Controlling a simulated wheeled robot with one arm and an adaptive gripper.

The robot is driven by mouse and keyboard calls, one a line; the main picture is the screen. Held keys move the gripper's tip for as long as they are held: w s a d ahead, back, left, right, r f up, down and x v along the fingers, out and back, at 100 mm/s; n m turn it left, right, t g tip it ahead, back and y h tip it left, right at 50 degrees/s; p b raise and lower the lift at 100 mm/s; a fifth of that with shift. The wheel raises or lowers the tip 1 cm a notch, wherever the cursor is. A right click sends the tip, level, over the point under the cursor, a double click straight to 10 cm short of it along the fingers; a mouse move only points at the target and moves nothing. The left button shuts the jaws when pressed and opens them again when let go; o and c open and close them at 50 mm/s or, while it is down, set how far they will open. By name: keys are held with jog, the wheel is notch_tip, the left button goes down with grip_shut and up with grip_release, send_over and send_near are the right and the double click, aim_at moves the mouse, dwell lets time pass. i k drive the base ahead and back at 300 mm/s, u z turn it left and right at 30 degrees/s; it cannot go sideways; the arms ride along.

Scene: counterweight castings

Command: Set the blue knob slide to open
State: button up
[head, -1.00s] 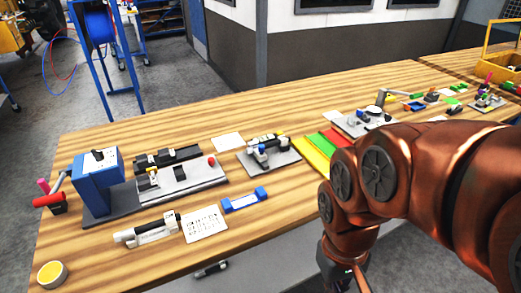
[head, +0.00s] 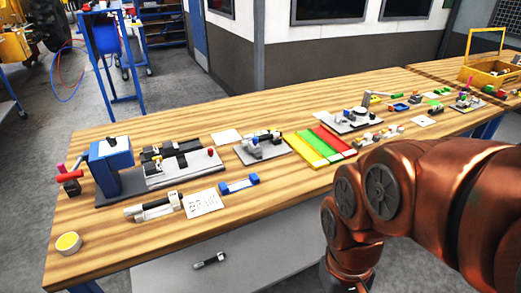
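A small knob that looks blue (head: 252,148) stands on a grey plate fixture (head: 262,156) near the middle of the bench, beside a dark and light cylindrical part. The knob is small, and I cannot tell the slide's position or any marks on it. My copper-coloured arm fills the right side of the head view, well to the right of the fixture and in front of the bench. Its end runs down to the bottom edge, and my gripper's fingers are out of the picture.
Yellow, green and red strips (head: 322,147) lie right of the fixture. A blue-headed stand (head: 111,154), a blue bracket (head: 239,185) and a printed card (head: 203,202) lie left. Another grey fixture (head: 350,124) stands farther right.

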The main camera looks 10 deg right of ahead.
aim_at(253, 145)
jog(key=u, duration=0.45)
jog(key=i, duration=0.9)
jog(key=u, duration=0.25)
